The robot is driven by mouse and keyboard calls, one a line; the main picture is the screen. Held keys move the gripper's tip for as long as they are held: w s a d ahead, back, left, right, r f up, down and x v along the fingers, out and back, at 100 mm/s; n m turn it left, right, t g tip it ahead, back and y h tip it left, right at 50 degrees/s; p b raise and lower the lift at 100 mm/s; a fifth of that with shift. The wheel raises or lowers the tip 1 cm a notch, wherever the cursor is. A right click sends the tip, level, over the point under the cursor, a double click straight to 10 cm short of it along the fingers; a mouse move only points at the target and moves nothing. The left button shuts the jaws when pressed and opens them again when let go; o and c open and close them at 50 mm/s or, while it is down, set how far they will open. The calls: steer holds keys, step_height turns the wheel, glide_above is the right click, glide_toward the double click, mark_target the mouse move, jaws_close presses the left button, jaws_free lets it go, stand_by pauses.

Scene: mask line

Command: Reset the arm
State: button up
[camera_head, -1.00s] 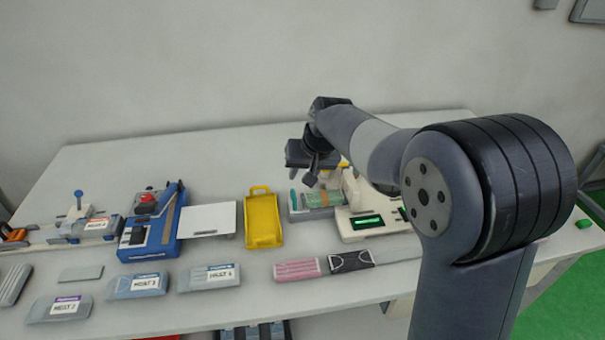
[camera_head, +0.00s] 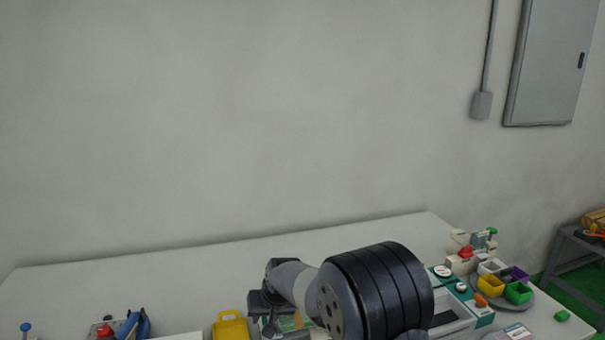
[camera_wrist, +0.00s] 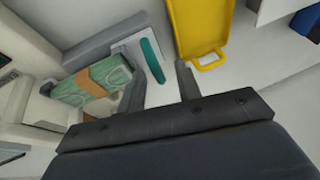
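My gripper (camera_head: 268,312) is at the lower edge of the head view, above the bench near a green bundle (camera_head: 290,322). In the wrist view my gripper (camera_wrist: 160,86) has its two fingers spread with nothing between them. The green bundle (camera_wrist: 95,86) with an orange band lies in a grey holder (camera_wrist: 90,46), to the left of the fingers. A teal piece (camera_wrist: 152,60) lies just beyond the fingertips. My arm hides part of the bench in the head view.
A yellow tray (camera_head: 230,327) stands left of my gripper; it also shows in the wrist view (camera_wrist: 184,22). A blue device (camera_head: 135,326) is farther left. A round plate (camera_head: 525,297) with coloured bins is at right. The bench's back strip (camera_head: 150,268) is clear.

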steer(key=shift+d+r, duration=0.1)
steer(key=shift+d, duration=0.2)
